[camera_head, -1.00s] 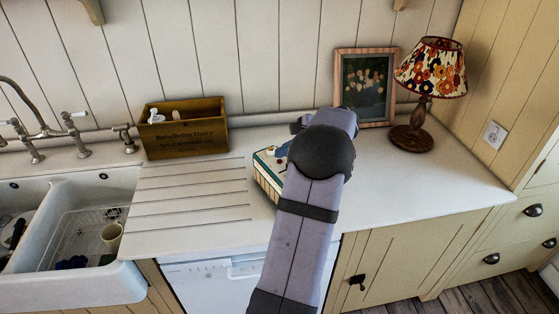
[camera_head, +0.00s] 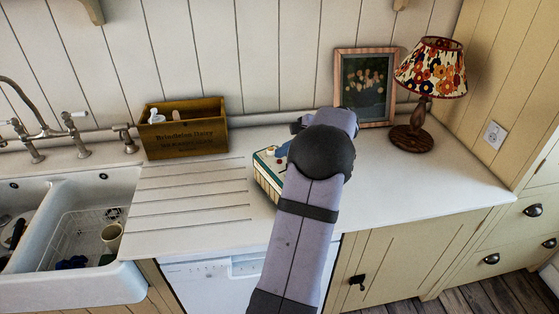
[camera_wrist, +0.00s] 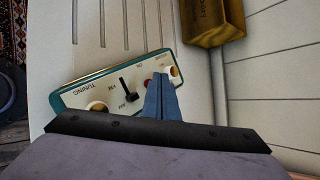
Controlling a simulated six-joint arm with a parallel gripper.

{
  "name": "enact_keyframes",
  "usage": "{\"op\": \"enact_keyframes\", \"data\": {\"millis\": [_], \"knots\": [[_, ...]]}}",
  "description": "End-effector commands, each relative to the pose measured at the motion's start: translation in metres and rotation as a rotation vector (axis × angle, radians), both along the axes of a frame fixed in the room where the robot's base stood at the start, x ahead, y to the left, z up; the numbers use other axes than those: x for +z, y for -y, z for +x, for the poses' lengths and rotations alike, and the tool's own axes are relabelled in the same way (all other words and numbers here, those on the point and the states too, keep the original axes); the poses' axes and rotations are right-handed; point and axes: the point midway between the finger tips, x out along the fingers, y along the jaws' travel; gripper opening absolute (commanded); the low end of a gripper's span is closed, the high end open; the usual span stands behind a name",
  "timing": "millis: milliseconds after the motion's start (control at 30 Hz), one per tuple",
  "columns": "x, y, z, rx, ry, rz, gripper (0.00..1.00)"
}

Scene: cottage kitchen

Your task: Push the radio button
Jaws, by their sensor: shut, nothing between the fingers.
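The radio (camera_head: 266,176) is a teal and cream box on the counter, partly hidden behind my arm in the head view. In the wrist view its cream control panel (camera_wrist: 112,92) shows a tuning knob, a black switch lever (camera_wrist: 128,88) and a red button (camera_wrist: 148,83). My gripper (camera_wrist: 160,80) is shut and empty, its blue fingers over the panel just right of the red button. The fingers partly cover the panel; whether they touch it or the button I cannot tell. In the head view the fingers (camera_head: 283,150) show only in part over the radio.
A wooden box (camera_head: 186,128) stands against the wall left of the radio. A framed picture (camera_head: 365,88) and a flowered lamp (camera_head: 430,80) stand at the right rear. The white sink (camera_head: 110,255) is at left. Counter (camera_head: 430,190) right of my arm is clear.

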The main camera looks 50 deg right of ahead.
Motion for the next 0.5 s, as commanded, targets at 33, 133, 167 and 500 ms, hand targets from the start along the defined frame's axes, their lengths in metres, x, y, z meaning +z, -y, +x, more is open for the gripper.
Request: {"op": "enact_keyframes", "data": {"millis": [33,133,167,500], "knots": [[0.0000,0.0000,0.0000,0.000,0.000,0.000,0.00],[-0.0002,0.0000,0.0000,0.000,0.000,0.000,0.00],[-0.0005,0.0000,-0.0001,0.000,0.000,0.000,0.00],[-0.0092,0.0000,-0.0001,0.000,0.000,0.000,0.00]]}}
